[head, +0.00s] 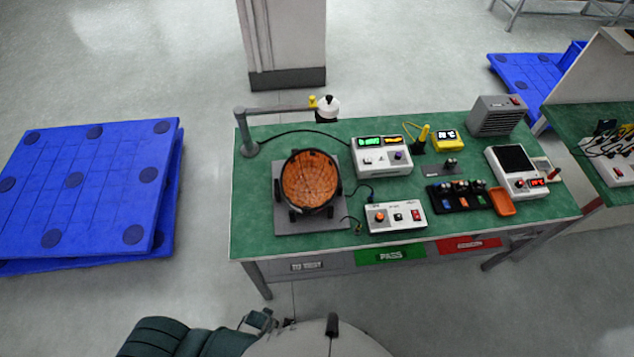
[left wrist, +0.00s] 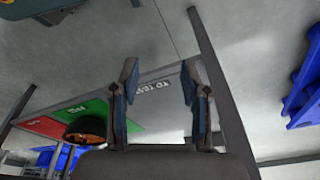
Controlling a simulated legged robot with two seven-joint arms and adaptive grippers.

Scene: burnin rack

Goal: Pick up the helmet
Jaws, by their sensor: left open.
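The only helmet-like thing is a round, bowl-shaped piece (head: 311,179) with a black rim and an orange inside, open side up. It sits on a grey square plate (head: 290,225) at the left of the green-topped bench. A similar dark round thing with orange inside (left wrist: 88,127) shows at lower left in the left wrist view, partly hidden by my gripper. My left gripper (head: 262,320) is low in front of the bench, apart from the bowl shape. In the left wrist view its two fingers (left wrist: 158,82) are wide apart with nothing between. My right gripper is not in view.
The bench (head: 335,240) carries a post with a horizontal arm (head: 280,110), a metered box (head: 381,157), a button box (head: 395,216) and a black tray (head: 458,197). Cables lie around the plate. Blue pallets (head: 90,185) lie at the left; floor between is clear.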

